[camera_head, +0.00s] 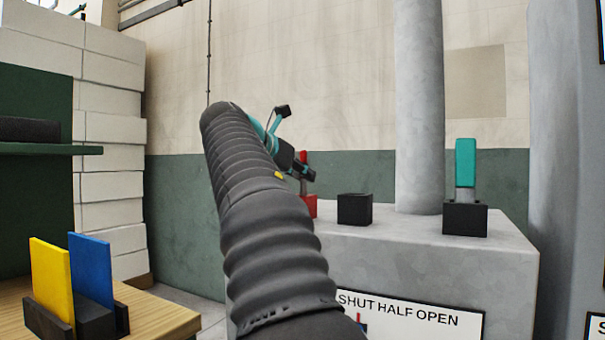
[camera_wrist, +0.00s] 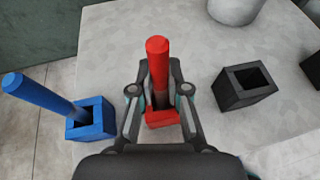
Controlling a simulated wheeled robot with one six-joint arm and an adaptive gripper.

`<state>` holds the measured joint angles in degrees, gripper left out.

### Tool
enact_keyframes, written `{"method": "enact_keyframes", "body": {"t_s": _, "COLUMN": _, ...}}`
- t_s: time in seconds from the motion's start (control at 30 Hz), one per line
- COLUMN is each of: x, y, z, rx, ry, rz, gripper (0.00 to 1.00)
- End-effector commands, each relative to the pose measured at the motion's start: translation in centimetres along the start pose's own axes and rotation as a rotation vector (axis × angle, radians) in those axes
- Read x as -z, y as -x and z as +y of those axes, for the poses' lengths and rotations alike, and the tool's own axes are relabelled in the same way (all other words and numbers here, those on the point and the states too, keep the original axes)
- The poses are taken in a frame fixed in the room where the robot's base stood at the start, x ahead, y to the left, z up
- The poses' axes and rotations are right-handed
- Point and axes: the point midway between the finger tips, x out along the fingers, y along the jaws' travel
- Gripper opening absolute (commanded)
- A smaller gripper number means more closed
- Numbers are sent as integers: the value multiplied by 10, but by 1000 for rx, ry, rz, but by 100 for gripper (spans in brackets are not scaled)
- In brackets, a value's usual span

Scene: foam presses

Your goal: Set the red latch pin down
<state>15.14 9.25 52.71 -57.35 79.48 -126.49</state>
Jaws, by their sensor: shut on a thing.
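My gripper (camera_wrist: 160,98) is shut on the red latch pin (camera_wrist: 158,60), which stands between its fingers. The pin also shows in the head view (camera_head: 303,157), roughly upright at my gripper (camera_head: 308,174). A red square socket (camera_wrist: 163,119) lies directly below the pin in the wrist view; part of it shows in the head view (camera_head: 311,206). The pin's lower end is hidden by the fingers and the socket rim, so I cannot tell whether its tip is inside the socket.
A blue pin (camera_wrist: 42,95) stands in a blue socket (camera_wrist: 93,119) to the left. An empty black socket (camera_wrist: 243,86) is to the right. A teal-handled pin (camera_head: 465,163) stands in another black socket (camera_head: 465,219), near a grey column (camera_head: 419,110). Grey block top (camera_head: 420,232) is clear between the sockets.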

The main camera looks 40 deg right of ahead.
Motion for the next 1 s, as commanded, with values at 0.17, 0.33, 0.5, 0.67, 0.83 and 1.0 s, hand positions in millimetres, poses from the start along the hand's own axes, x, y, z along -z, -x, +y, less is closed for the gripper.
{"method": "enact_keyframes", "body": {"t_s": 0.17, "x": 2, "y": -1, "z": 0, "rx": 0, "ry": 0, "rz": 0, "gripper": 40}}
{"method": "enact_keyframes", "body": {"t_s": 0.33, "x": 2, "y": -1, "z": 0, "rx": 0, "ry": 0, "rz": 0, "gripper": 40}}
{"method": "enact_keyframes", "body": {"t_s": 0.5, "x": 0, "y": 0, "z": 0, "rx": 0, "ry": -1, "rz": 0, "gripper": 40}}
{"method": "enact_keyframes", "body": {"t_s": 0.67, "x": -3, "y": 13, "z": 1, "rx": -4, "ry": 0, "rz": -1, "gripper": 40}}
{"method": "enact_keyframes", "body": {"t_s": 0.83, "x": -2, "y": 46, "z": 1, "rx": -6, "ry": 0, "rz": -1, "gripper": 40}}
{"method": "enact_keyframes", "body": {"t_s": 1.0, "x": -2, "y": 81, "z": 1, "rx": -5, "ry": 0, "rz": 0, "gripper": 40}}
